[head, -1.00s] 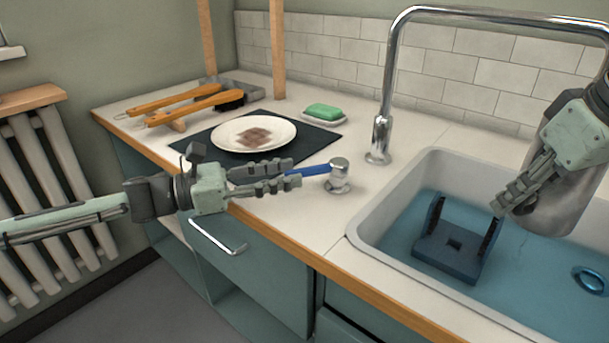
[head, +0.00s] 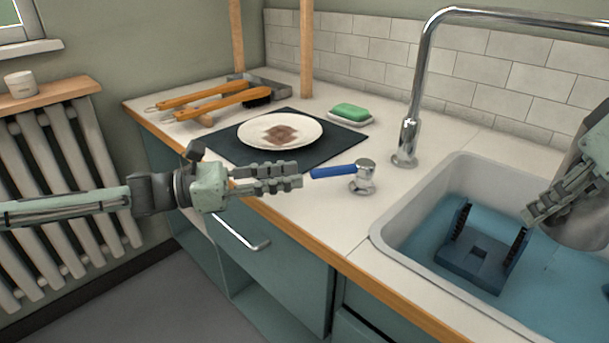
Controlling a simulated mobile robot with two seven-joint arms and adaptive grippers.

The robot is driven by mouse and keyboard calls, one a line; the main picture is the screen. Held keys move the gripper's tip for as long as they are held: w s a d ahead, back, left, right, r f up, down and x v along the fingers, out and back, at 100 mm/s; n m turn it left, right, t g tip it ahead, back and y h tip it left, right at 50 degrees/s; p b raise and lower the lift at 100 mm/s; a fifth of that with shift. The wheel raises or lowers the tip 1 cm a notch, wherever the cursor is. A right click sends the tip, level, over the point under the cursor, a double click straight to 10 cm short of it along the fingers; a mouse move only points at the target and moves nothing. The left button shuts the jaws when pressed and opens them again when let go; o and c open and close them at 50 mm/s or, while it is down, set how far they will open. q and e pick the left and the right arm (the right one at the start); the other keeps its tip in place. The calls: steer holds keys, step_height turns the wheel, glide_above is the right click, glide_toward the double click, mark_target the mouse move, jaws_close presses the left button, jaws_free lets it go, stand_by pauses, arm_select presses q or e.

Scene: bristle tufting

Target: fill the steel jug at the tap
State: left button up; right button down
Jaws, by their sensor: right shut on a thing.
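The steel jug (head: 580,205) is cut off by the right picture edge, over the sink (head: 408,222). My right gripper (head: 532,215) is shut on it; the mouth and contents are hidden. The chrome tap (head: 407,140) rises behind the sink, its spout end outside the picture. A chrome valve (head: 363,178) with a blue lever (head: 332,172) stands on the counter left of the sink. The lever points left. My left gripper (head: 300,175) is just left of the lever's tip, apart from it and empty. Its fingers lie close together in this view; their gap is unclear.
A dark blue fixture (head: 480,265) with two uprights stands in the blue-floored sink. A soiled plate (head: 253,133) lies on a black mat (head: 340,137). Green soap (head: 350,110) and wooden-handled brushes (head: 220,103) lie farther back. The counter front by the valve is clear.

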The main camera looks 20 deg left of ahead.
mark_target(341, 170)
arm_select(q)
steer(key=shift+s+d+f+n, duration=0.15)
steer(key=shift+s+d+n, duration=0.15)
steer(key=shift+n, duration=0.2)
steer(key=shift+c, duration=1.2)
steer(key=s+d+n, duration=0.1)
steer(key=n, duration=0.1)
steer(key=s+d+n+t, duration=0.1)
steer(key=n, duration=0.1)
steer(key=s+n, duration=0.1)
steer(key=n, duration=0.2)
steer(key=shift+s+d+f+y, duration=0.3)
steer(key=shift+d+f, duration=0.1)
jaws_close()
steer(key=s+n+t+y, duration=0.25)
steer(key=s+n, duration=0.35)
steer(key=n, duration=0.7)
steer(key=x, duration=0.6)
steer(key=r+x, duration=0.1)
steer(key=x, duration=0.3)
steer(key=shift+w+a, duration=0.25)
steer(key=shift+w+a+f, duration=0.15)
steer(key=shift+w+a, duration=1.15)
steer(key=shift+w, duration=0.2)
